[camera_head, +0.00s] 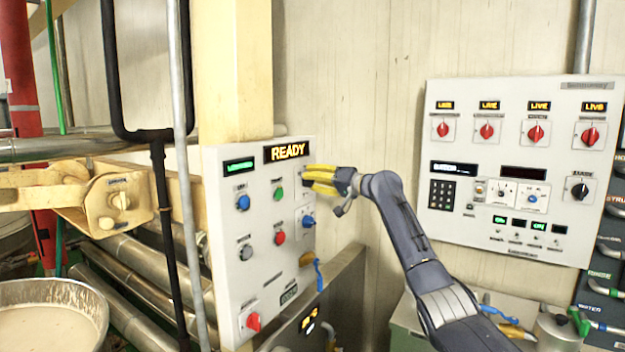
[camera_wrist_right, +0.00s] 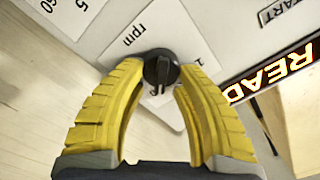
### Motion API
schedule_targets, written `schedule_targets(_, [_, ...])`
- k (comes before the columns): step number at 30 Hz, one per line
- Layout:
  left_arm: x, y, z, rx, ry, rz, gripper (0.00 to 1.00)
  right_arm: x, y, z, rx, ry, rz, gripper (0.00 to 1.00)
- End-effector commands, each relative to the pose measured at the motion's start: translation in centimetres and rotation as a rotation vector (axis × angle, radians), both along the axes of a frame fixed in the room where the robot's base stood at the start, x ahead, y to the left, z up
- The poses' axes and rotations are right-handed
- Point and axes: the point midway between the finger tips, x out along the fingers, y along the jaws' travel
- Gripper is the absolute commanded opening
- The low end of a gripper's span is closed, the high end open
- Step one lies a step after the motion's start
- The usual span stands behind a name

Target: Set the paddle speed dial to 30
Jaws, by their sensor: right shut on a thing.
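The paddle speed dial (camera_wrist_right: 160,66) is a small round black knob on a pale plate marked "rpm" (camera_wrist_right: 145,30), in the right wrist view. My right gripper (camera_wrist_right: 158,80) has its yellow fingers closed around the knob, one on each side. In the head view my right gripper (camera_head: 307,179) reaches the upper right edge of the white control panel (camera_head: 225,300), just below the orange "READY" display (camera_head: 289,151). The dial's exact setting cannot be read. My left gripper is not in view.
Blue, green and red buttons and a blue knob (camera_head: 308,221) sit close by on the same panel. A second panel (camera_head: 560,115) with red knobs hangs on the right wall. A kettle of pale mix (camera_head: 50,290) stands at lower left. Pipes run behind.

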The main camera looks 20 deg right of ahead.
Motion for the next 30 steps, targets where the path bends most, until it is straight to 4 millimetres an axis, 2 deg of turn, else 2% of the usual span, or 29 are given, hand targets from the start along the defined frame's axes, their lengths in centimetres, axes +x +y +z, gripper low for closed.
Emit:
schedule_targets(23, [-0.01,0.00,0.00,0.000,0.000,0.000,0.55,0.01,-0.11,0.32,0.069,0.050,-0.002,0.04])
schedule_targets(24, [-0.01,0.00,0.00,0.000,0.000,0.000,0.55,0.01,-0.11,0.32,0.068,0.049,-0.002,0.38])
schedule_targets(28, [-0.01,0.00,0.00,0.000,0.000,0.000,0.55,0.02,-0.09,0.20,0.067,0.051,-0.001,0.53])
schedule_targets(30, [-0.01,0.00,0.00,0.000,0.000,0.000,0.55,0.02,-0.09,0.15,0.066,0.052,0.000,0.54])
